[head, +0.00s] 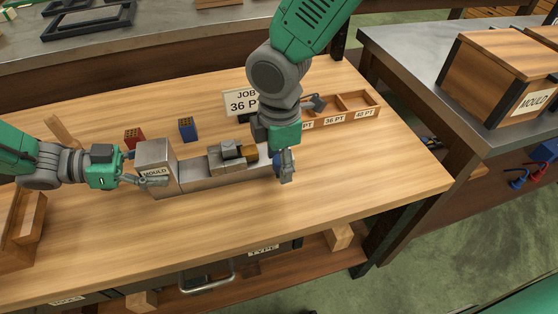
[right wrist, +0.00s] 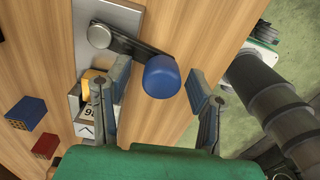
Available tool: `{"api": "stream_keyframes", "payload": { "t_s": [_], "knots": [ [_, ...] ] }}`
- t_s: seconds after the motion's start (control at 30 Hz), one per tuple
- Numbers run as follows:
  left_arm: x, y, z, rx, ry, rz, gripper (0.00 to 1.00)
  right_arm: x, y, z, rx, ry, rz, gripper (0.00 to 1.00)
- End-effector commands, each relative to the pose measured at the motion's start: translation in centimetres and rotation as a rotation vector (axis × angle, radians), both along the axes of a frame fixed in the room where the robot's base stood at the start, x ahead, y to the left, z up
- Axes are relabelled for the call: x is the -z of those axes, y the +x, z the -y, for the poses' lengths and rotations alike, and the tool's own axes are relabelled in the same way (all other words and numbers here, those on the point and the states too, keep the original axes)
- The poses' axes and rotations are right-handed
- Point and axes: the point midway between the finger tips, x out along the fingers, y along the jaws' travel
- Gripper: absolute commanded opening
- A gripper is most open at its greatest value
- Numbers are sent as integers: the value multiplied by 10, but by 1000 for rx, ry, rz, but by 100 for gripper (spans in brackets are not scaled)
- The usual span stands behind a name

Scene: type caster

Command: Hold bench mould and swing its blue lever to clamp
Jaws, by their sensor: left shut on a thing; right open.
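My left gripper (head: 150,178) is shut on that end block. The lever's blue knob (right wrist: 162,77) sits at the end of a dark arm (right wrist: 130,44) that pivots on the mould's right end. My right gripper (right wrist: 160,88) is open, with one finger on each side of the knob in the right wrist view. I cannot tell if either finger touches it. In the head view my right gripper (head: 284,165) partly hides the knob.
A red block (head: 133,138) and a blue block (head: 187,129) stand behind the mould. A JOB sign (head: 239,103) and a compartment tray (head: 345,116) stand farther back. The bench front is clear. A wooden MOULD box (head: 500,80) sits on the right-hand table.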

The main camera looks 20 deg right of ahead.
Motion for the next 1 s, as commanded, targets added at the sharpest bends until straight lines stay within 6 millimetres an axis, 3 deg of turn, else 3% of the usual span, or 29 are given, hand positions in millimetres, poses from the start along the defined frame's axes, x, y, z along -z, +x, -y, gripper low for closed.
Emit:
{"api": "stream_keyframes", "payload": {
  "t_s": [0.33, 0.37, 0.4, 0.5, 1.0],
  "knots": [
    [0, 0, 0, -1, 0, 0, 26, 5, 0, 0, 0, 0, 1, 49],
    [0, 0, 0, -1, 0, 0, 26, 5, 0, 0, 0, 0, 1, 45],
    [0, 0, 0, -1, 0, 0, 26, 5, 0, 0, 0, 0, 1, 31],
    [0, 0, 0, -1, 0, 0, 26, 5, 0, 0, 0, 0, 1, 3],
    [0, 0, 0, 0, 0, 0, 26, 5, -1, 7, -99, 2, 1, 3]
  ]
}}
